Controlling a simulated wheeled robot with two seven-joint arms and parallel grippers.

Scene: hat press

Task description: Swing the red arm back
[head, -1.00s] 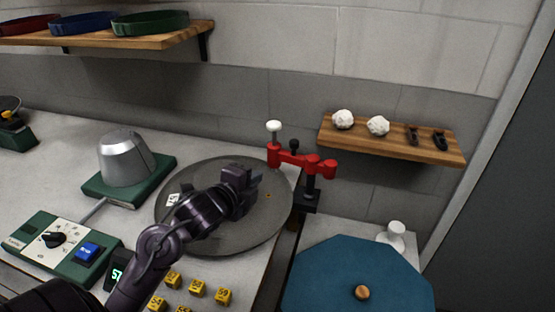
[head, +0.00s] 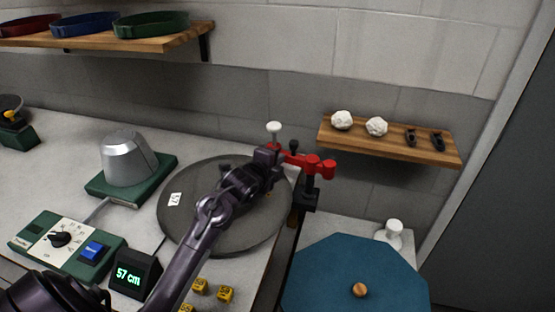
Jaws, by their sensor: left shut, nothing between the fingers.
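The red arm (head: 311,163) is a jointed red bar on a black clamp post (head: 309,193) at the right edge of the counter. A white knob (head: 273,128) stands up at its left end, and a small black knob sits by the middle joint. My left gripper (head: 270,160) is shut and empty, reaching over the grey round disc (head: 220,225) to the left end of the red arm. It hides part of that end; I cannot tell whether it touches it. My right gripper is not in view.
A silver hat block (head: 126,158) on a green base, a control box (head: 65,245), a "57 cm" display (head: 134,275) and yellow cubes (head: 225,294) are on the counter. A blue octagonal lid (head: 345,265) is at right. A wooden shelf (head: 390,145) hangs behind.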

